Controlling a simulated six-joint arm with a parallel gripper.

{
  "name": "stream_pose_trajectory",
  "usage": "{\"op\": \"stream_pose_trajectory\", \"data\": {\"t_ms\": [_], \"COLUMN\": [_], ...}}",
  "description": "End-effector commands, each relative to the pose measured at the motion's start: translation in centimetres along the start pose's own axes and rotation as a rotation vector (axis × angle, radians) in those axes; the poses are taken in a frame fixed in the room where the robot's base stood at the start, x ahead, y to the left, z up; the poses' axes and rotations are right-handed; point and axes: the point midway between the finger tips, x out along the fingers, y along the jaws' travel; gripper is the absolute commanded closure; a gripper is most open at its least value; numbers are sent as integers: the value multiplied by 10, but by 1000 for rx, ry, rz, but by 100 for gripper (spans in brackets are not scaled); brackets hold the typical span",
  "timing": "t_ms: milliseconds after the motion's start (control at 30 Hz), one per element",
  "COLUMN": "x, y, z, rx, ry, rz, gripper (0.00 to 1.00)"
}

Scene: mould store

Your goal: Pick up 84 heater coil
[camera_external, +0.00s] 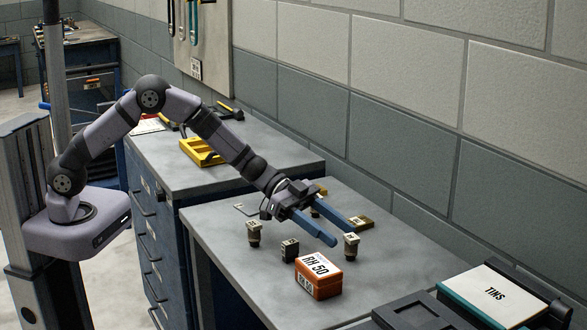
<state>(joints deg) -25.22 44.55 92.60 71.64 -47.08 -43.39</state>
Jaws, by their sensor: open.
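My gripper (340,233) hangs over the grey bench top with its two blue fingers apart and nothing seen between them. Several small parts with pale labelled tops stand under and around it. One small part (254,233) stands to the left of the fingers, a darker block (290,249) stands just below them in the picture, and another part (351,245) stands by the fingertips. The label numbers are too small to read, so I cannot tell which is the 84 heater coil. The gripper partly hides further parts behind it.
An orange box marked RH 50 (318,277) stands on the bench in front of the small parts. A brass-coloured block (360,222) lies behind the fingertips. A binder marked TINS (490,292) and a dark tray (415,316) are at front right. The block wall (400,130) runs behind.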

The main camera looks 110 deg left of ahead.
Motion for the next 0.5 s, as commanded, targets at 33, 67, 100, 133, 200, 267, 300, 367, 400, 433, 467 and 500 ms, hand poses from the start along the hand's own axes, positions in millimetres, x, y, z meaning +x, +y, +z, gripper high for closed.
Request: {"op": "stream_pose_trajectory", "data": {"t_ms": [33,67,100,133,200,267,300,367,400,433,467,500], "x": [4,7,11,14,23,31,35,41,44,46,47,49], "y": [1,1,1,0,0,0,0,-1,0,0,0,0], "z": [0,-1,-1,-1,-2,-2,-1,-1,-1,-1,-1,-1], "rx": [0,0,0,0,0,0,0,0,0,0,0,0], "ry": [-1,-1,-2,-2,-1,0,-1,-1,-1,-1,-1,0], "rz": [2,2,2,2,2,2,2,1,1,1,1,1], "gripper": [54,54,54,54,54,54,54,54,54,54,54,54]}}
